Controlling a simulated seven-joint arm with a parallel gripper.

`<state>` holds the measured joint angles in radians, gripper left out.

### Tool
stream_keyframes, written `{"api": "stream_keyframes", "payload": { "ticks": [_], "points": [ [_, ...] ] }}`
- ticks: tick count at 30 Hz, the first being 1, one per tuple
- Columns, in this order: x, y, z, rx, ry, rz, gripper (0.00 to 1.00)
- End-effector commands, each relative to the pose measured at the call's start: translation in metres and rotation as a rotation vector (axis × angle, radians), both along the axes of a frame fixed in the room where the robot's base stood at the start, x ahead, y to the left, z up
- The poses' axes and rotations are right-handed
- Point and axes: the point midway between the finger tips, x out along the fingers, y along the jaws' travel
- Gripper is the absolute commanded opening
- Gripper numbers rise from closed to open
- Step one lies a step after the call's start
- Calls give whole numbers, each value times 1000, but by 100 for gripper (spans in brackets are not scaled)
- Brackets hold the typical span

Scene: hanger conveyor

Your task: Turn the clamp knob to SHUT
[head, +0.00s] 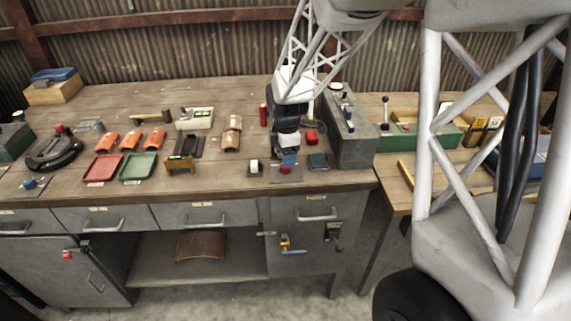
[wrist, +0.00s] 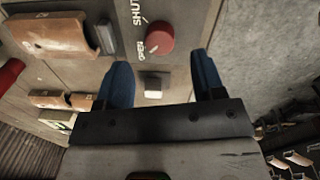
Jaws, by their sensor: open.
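The clamp knob (wrist: 160,37) is round and red and sits on a grey plate. The word SHUT is printed near its upper left and OPEN near its lower left, each with a white tick. I cannot make out which tick the knob points to. My gripper (wrist: 162,62) is open, with two blue fingers apart and nothing between them. In the wrist view the knob appears just beyond the gap between the fingertips, not gripped. In the head view my gripper (head: 288,158) is low over the bench's front edge, with a red part just below it; the labels there are too small to read.
A pale square button (wrist: 153,85) sits near the knob. Orange curved tiles (wrist: 62,35) lie to the left in the wrist view. In the head view a grey block (head: 350,140) stands right of my gripper, and red (head: 103,168) and green trays (head: 138,167) lie left.

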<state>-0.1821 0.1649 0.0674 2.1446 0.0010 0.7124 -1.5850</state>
Motion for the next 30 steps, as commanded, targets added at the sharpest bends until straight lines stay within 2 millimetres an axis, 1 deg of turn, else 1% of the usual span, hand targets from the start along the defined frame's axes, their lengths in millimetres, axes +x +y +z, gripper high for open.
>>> {"api": "stream_keyframes", "payload": {
  "ticks": [1, 6, 12, 18, 26, 29, 30],
  "points": [
    [0, 0, -6, 0, 2, 0, 63],
    [1, 0, -26, -1, 3, 0, 63],
    [2, 0, -42, 0, 2, 0, 63],
    [2, 0, -48, 0, 0, 0, 63],
    [2, 0, -48, 0, 0, 0, 63],
    [2, 0, -48, 0, 0, 0, 49],
    [2, 0, -48, 0, 0, 0, 43]
  ]
}}
